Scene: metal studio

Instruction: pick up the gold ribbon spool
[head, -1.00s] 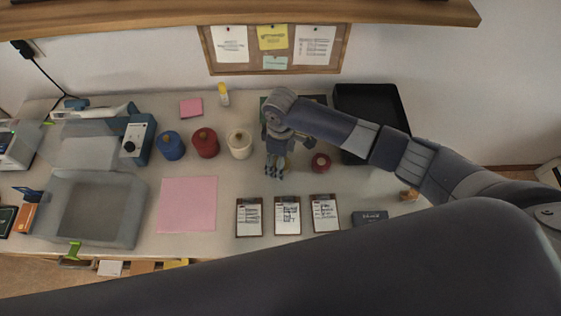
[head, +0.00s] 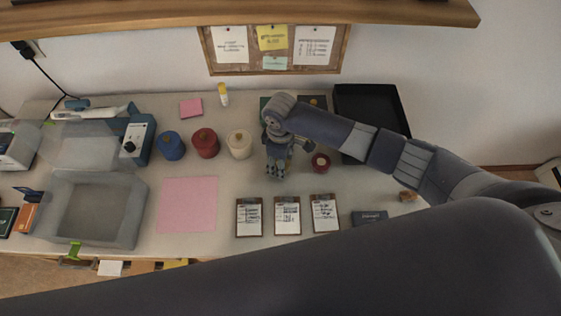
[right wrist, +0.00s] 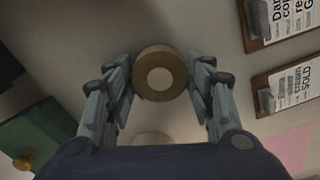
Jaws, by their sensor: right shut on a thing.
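The gold ribbon spool (right wrist: 160,73), a round gold-brown ring with a pale centre, sits between the fingertips of my right gripper (right wrist: 160,82) in the right wrist view. The fingers are shut on it from both sides. In the head view my right gripper (head: 276,170) is over the middle of the table, and the arm and hand mostly hide the spool. I cannot tell whether the spool is clear of the tabletop. My left gripper is not in view.
White (head: 239,144), dark red (head: 205,143) and blue (head: 171,146) spools stand to the left. Three clipboards (head: 287,216) lie in front. A black tray (head: 394,98) is at the back right.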

